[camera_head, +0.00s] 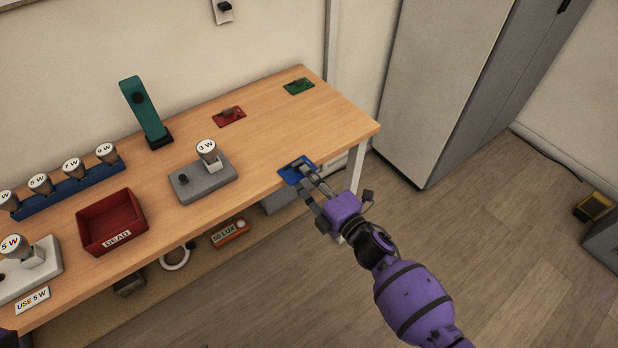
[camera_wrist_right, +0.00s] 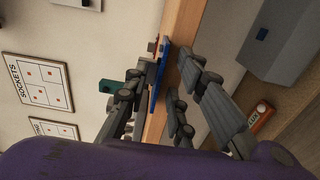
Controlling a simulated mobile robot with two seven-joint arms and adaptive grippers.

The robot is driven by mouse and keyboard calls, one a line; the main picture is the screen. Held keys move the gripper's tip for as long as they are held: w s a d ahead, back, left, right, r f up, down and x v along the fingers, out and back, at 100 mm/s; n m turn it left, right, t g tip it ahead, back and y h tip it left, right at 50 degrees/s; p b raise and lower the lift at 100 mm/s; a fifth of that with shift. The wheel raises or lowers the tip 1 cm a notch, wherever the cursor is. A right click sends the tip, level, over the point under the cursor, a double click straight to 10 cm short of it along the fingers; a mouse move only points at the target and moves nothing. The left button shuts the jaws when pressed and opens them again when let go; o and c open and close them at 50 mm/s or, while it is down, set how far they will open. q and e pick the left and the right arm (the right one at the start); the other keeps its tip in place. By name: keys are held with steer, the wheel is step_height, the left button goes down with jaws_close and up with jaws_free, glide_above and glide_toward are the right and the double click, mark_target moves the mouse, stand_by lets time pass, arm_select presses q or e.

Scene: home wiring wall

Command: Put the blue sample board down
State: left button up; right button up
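The blue sample board (camera_head: 297,170) is at the front edge of the wooden table, near its right end. In the right wrist view the blue board (camera_wrist_right: 158,76) shows nearly edge-on between my right fingers. My right gripper (camera_head: 317,186) reaches in from the front right, with its fingers on either side of the board's near part. In the wrist view my right gripper (camera_wrist_right: 162,92) looks open, with a gap between the board and the right-hand finger. I cannot tell whether the left-hand finger touches it.
A red board (camera_head: 228,116) and a green board (camera_head: 299,87) lie farther back on the table (camera_head: 258,139). A grey base with a 3 W bulb (camera_head: 207,150) stands left of the blue board. An orange 50 LUX box (camera_head: 230,233) is below the tabletop.

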steer(key=v, duration=1.2)
steer(key=shift+r+b, duration=0.2)
steer(key=shift+b, duration=0.1)
